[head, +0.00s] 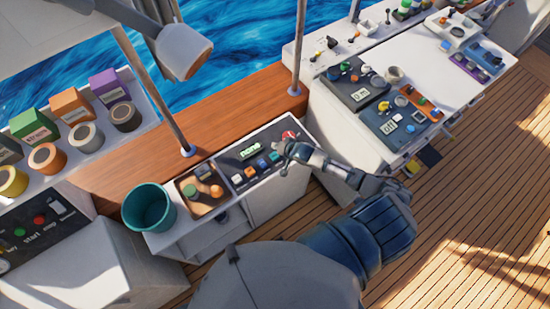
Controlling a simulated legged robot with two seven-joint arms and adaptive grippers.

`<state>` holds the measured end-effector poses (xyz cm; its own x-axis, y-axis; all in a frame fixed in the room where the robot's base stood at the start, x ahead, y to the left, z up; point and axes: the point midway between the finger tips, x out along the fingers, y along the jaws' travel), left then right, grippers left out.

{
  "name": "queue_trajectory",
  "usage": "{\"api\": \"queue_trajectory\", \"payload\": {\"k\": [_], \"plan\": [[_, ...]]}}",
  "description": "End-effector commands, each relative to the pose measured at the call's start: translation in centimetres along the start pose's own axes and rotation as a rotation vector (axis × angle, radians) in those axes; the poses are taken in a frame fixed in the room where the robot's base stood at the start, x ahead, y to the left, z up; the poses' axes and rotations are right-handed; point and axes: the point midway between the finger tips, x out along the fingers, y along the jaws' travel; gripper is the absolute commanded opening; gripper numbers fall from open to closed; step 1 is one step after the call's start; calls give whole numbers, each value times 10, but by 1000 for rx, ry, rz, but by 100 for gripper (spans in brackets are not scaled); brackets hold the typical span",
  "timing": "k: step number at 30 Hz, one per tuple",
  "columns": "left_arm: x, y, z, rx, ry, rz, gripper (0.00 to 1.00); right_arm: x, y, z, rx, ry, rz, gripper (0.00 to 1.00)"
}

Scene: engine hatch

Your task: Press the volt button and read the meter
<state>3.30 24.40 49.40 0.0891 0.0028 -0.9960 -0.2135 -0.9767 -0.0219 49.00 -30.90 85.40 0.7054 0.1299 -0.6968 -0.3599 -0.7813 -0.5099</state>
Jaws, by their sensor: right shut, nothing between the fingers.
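The meter panel (232,165) is a dark plate set in a white cabinet top. Its green lit display (250,149) is too small to read with certainty. Below the display is a row of small buttons, including a white one (237,178), an orange one (250,172) and a blue one (262,163); I cannot tell which is volt. A red round control (289,135) is at the panel's upper right. My right gripper (284,153) is shut and empty over the panel's right end, near the row's right end. I cannot tell whether it touches anything.
A wooden tray (190,209) with small coloured parts and a teal bucket (148,207) are left of the panel. Metal posts (165,110) rise behind. More control panels (355,85) sit on the white counter to the right. Open plank deck (465,215) lies at right.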

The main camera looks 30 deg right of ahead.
Motion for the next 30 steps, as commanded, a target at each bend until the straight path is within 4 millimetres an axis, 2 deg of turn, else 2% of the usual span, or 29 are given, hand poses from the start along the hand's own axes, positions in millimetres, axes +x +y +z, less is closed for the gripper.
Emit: {"api": "queue_trajectory", "payload": {"k": [1, 6, 13, 30], "plan": [[15, 2, 2, -1, 0, 2, 86, 9, 7, 6, -1, 1, 0, 0], [36, 7, 4, -2, -1, 7, 86, 23, 16, 18, -1, -1, 2, 0], [42, 6, 5, -2, -2, 6, 86, 34, 24, 25, 0, 1, 2, 0], [42, 3, 5, 0, -2, 2, 86, 35, 26, 25, 0, 1, 0, 0]]}}
